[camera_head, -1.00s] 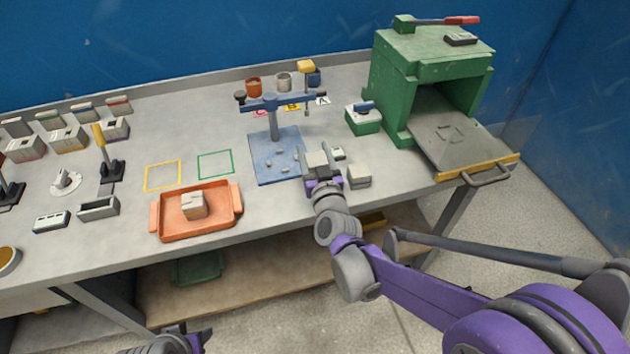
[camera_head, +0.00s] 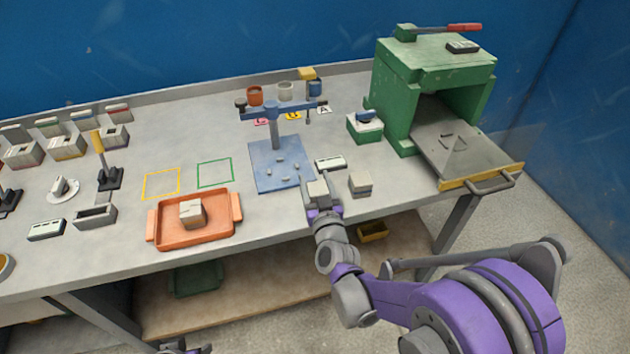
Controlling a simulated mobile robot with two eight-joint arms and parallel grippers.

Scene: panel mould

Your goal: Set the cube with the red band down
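My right gripper (camera_head: 320,192) is low over the front part of the bench, just in front of the blue stand. A pale cube (camera_head: 318,187) shows between its fingers, and the gripper looks shut on it. No red band shows on this cube from here, and its underside is hidden, so I cannot tell whether it touches the bench. Another pale cube (camera_head: 360,184) with a darker band stands to the right of the gripper, apart from it. A third pale cube (camera_head: 193,212) sits in the orange tray (camera_head: 166,237). Only a sliver of my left gripper (camera_head: 182,347) shows at the bottom edge.
The blue stand (camera_head: 264,180) with small pieces on its base is behind the gripper. A white device (camera_head: 330,163) lies beside it. The green oven (camera_head: 405,85) stands at the right with its tray out. Yellow (camera_head: 147,186) and green (camera_head: 199,174) outlines are empty.

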